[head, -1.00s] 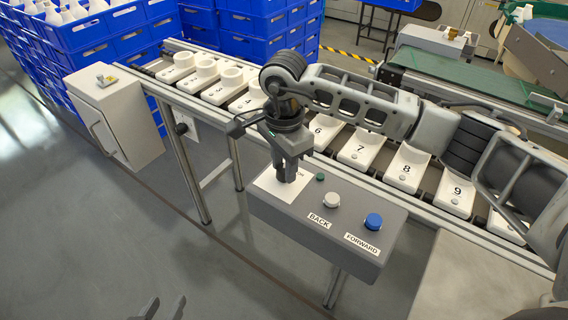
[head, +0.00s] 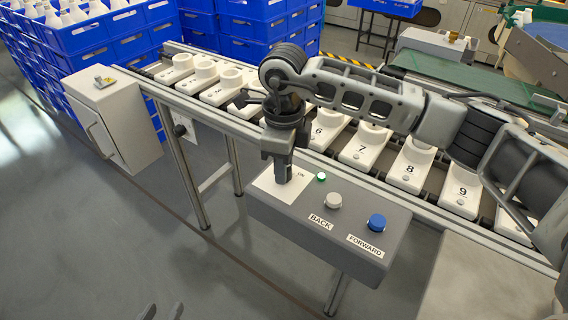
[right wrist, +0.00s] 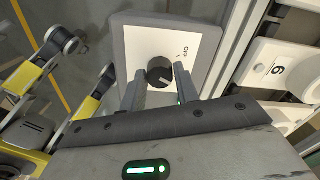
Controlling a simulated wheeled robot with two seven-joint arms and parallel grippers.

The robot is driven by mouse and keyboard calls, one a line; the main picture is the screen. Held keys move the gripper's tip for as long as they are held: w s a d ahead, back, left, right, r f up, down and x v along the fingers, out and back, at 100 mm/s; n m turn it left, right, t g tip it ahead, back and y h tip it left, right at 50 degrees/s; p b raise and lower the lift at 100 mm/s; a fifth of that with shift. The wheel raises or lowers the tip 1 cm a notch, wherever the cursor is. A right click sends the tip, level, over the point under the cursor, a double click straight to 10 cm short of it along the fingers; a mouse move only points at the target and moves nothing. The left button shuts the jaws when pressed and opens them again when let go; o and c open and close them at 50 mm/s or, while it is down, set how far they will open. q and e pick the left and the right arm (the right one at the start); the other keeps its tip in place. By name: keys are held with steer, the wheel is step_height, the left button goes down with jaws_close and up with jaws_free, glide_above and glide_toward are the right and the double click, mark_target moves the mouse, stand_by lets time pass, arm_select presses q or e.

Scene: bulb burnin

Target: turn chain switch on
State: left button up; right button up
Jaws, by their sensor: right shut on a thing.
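The grey control box (head: 315,232) stands at the front of the conveyor. In the head view the gripper (head: 283,178) hides the knob. A small green lamp (head: 321,177) looks lit. My left gripper (head: 162,312) is open and empty at the bottom edge, only its fingertips showing.
A white BACK button (head: 333,201) and a blue FORWARD button (head: 376,222) sit on the box to the right. Numbered white holders (head: 364,147) line the conveyor behind. A grey cabinet (head: 115,115) stands left. The floor at front left is clear.

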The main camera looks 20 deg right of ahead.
steer(key=shift+r+m, duration=0.1)
steer(key=shift+m, duration=0.9)
steer(key=o, duration=1)
steer(key=shift+c, duration=0.2)
step_height(320, 180, up, 16)
